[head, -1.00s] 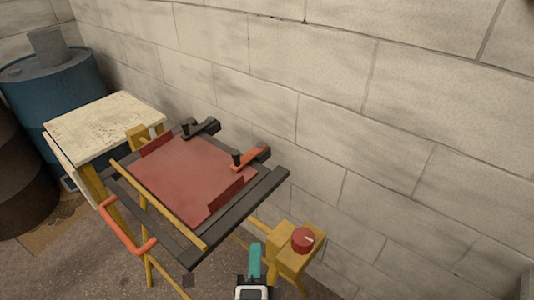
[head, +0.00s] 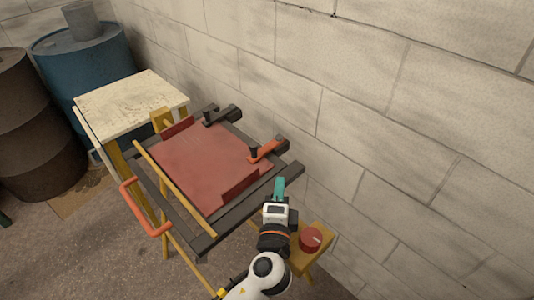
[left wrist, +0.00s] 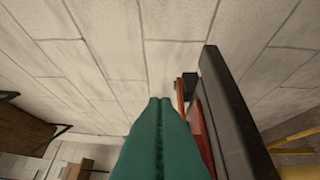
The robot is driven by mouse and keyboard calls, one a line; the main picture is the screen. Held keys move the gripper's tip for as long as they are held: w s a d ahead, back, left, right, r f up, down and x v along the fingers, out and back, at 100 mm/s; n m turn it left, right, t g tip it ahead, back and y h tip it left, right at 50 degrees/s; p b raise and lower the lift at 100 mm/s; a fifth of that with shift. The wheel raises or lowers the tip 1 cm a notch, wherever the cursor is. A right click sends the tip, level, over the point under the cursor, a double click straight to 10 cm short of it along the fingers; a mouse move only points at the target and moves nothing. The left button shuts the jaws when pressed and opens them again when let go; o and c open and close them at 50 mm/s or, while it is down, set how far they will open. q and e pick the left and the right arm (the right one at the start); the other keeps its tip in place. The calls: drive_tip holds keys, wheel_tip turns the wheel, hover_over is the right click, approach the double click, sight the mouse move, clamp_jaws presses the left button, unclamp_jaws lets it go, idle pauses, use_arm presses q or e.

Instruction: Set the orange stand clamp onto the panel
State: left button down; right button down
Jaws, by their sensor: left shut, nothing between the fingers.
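The red panel (head: 195,165) lies in a dark frame on the bench. The orange stand clamp (head: 266,150) is at the frame's wall-side edge, its arm reaching inward with a black knob (head: 253,151) over the panel's edge. I cannot tell whether its tip touches the panel. My left gripper (head: 279,186), with teal fingers, is shut and empty, near the frame's right corner and apart from the clamp. In the left wrist view the shut fingers (left wrist: 158,125) point toward the wall, with a narrow orange strip just beyond them. My right gripper is not in view.
A black clamp (head: 223,115) sits farther along the same edge. A dark rail (left wrist: 235,115) stands close right of my fingers. A block wall (head: 400,120) runs behind the bench.

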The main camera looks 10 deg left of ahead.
use_arm(q)
drive_tip(key=w, duration=0.2)
drive_tip(key=w+p, duration=0.1)
drive_tip(key=w, duration=0.4)
drive_tip(key=shift+w+a+r, duration=0.3)
drive_tip(key=shift+w+a, duration=0.05)
drive_tip(key=shift+a, duration=0.05)
drive_tip(key=a, duration=0.1)
drive_tip(key=a+p, duration=0.1)
drive_tip(key=a, duration=0.1)
drive_tip(key=shift+w+a+f+p, duration=0.1)
drive_tip(key=shift+w+p, duration=0.2)
drive_tip(key=shift+a, duration=0.4)
drive_tip(key=shift+f, duration=0.1)
drive_tip(key=shift+a+f, duration=0.1)
drive_tip(key=shift+a, duration=0.35)
drive_tip(key=shift+w+a, duration=0.1)
drive_tip(key=shift+a, duration=0.1)
